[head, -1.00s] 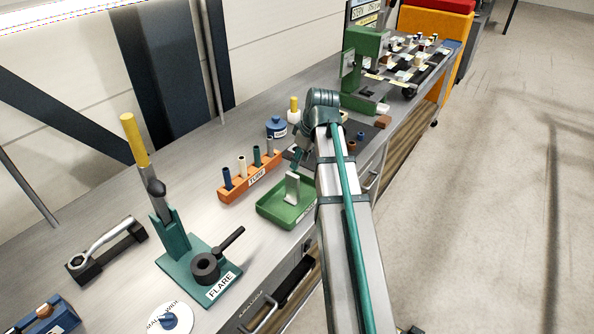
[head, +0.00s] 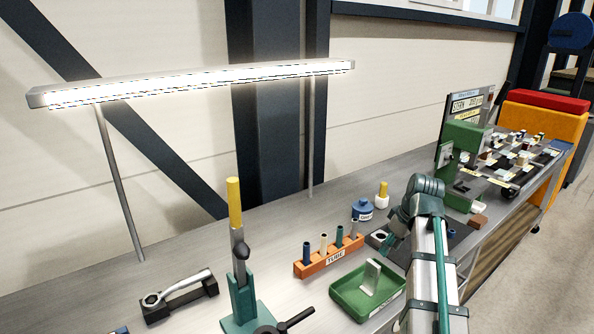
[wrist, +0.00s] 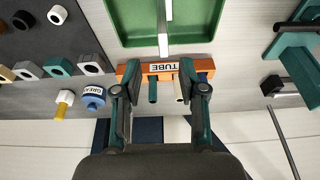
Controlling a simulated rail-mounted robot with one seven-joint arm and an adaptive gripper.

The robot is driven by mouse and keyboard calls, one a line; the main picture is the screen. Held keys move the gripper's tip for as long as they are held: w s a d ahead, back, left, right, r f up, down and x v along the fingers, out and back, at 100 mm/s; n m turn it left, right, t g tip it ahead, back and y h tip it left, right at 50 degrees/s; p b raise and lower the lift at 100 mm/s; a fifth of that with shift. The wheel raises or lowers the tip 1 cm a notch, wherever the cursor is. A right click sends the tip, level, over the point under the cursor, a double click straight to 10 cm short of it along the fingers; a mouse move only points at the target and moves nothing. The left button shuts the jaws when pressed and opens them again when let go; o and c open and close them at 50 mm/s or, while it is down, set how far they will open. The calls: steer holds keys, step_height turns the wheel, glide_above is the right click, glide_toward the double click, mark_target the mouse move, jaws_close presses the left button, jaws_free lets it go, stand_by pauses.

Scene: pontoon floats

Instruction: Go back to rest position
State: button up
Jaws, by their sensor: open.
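My gripper (head: 390,241) is open and empty, above the bench near the back right of the green tray (head: 341,298). In the wrist view, the two fingers of my gripper (wrist: 159,88) are spread apart. The orange tube rack (wrist: 162,67) appears between and beyond them, with several tubes standing in it. I cannot tell the height of the fingers above the rack. The same tube rack (head: 331,257) stands left of my gripper in the head view. My arm reaches in from the lower right.
A blue grease pot (head: 362,210) and a yellow-capped bottle (head: 382,196) are behind my gripper. A green flaring tool (head: 240,291) stands at the left, beside a ratchet on a black holder (head: 180,299). A green machine (head: 463,150) stands at the right.

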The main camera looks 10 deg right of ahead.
steer(key=s+d+f+m+g+p, duration=0.1)
steer(key=s+d+f+m, duration=0.35)
steer(key=f, duration=0.55)
steer(key=s+d+f+m+g+h+p, duration=0.1)
steer(key=s+d+f+m, duration=0.2)
steer(key=s+f, duration=0.45)
steer(key=s+d+f+m+g+p, duration=0.15)
steer(key=s+d+f+m, duration=0.25)
steer(key=f, duration=0.7)
steer(key=s+a+f+n+g+b, duration=0.1)
steer(key=s+a+f+b, duration=0.15)
steer(key=a+f, duration=0.65)
steer(key=s+a+f+n+g+b, duration=0.15)
steer(key=s+a+f, duration=0.25)
steer(key=a+f, duration=0.45)
steer(key=s+a+f+n+g, duration=0.2)
steer(key=s+a+f, duration=0.2)
steer(key=s+a, duration=0.3)
steer(key=s+a+f+n+g+b, duration=0.1)
steer(key=s+a+f+n, duration=0.1)
steer(key=s+a+f, duration=0.3)
steer(key=s+a, duration=0.3)
steer(key=s, duration=0.4)
steer(key=shift+f+g, duration=0.15)
steer(key=shift+g, duration=0.25)
